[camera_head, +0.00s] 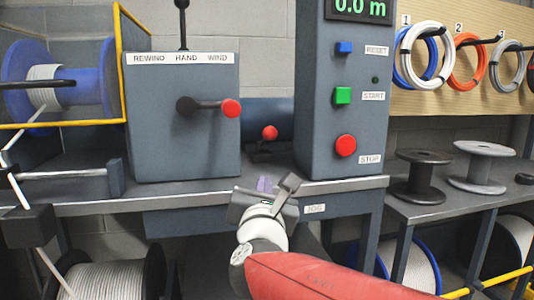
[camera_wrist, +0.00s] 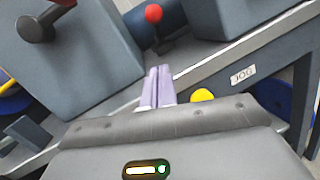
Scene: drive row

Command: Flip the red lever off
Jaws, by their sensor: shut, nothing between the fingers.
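A small lever with a red ball knob (camera_head: 270,132) stands on the bench between the two grey boxes, its dark base low at the back. It also shows at the top of the wrist view (camera_wrist: 153,13). A second black lever arm with a red knob (camera_head: 231,108) points right on the face of the rewind/wind box (camera_head: 180,150). Which of the two the task means is not marked. My gripper (camera_head: 264,184) is at the bench's front edge, below and in front of the small lever, apart from it. In the wrist view its pale purple fingers (camera_wrist: 157,86) are together and empty.
The control box (camera_head: 345,110) on the right carries a blue reset button (camera_head: 344,47), a green start button (camera_head: 343,95) and a red stop button (camera_head: 345,145). A narrow gap lies between the boxes. Empty spools (camera_head: 485,165) stand on the right bench. A yellow frame (camera_head: 120,60) guards the left reel.

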